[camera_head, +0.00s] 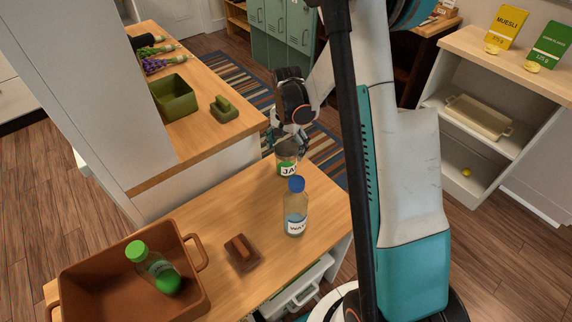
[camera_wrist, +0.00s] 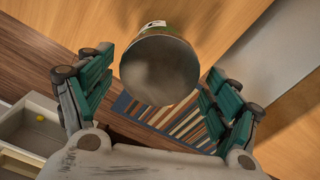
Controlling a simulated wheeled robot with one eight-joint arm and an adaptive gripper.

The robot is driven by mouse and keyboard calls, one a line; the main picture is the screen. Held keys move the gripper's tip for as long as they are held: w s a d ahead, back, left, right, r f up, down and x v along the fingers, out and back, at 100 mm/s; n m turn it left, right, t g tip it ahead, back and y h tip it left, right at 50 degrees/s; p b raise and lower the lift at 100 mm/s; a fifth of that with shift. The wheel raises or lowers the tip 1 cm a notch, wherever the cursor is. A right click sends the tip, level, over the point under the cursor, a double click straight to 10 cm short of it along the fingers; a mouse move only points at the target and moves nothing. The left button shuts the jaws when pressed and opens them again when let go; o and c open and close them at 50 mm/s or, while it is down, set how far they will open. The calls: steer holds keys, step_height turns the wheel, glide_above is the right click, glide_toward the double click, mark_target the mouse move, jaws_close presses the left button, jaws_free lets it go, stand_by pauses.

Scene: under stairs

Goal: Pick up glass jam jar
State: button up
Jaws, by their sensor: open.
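The glass jam jar (camera_head: 287,162), with a green label, stands upright near the far end of the wooden counter (camera_head: 215,230). My gripper (camera_head: 290,136) is just above it, pointing down, and hides part of its top. In the wrist view the jar (camera_wrist: 160,70) shows its round greyish end between the green finger pads of my open gripper (camera_wrist: 160,82). A gap shows on each side, so the fingers do not appear to touch the jar.
A water bottle with a blue cap (camera_head: 296,208) stands close in front of the jar. A higher counter (camera_head: 205,138) lies left.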

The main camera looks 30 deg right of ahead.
mark_target(286, 162)
steer(key=shift+s+a+f+b, duration=0.15)
steer(key=shift+f+b, duration=0.55)
steer(key=shift+f, duration=1)
steer(key=shift+s+a+f+b, duration=0.1)
steer(key=shift+f+b, duration=0.6)
steer(key=shift+f, duration=0.95)
steer(key=shift+c, duration=0.3)
steer(key=c, duration=1.1)
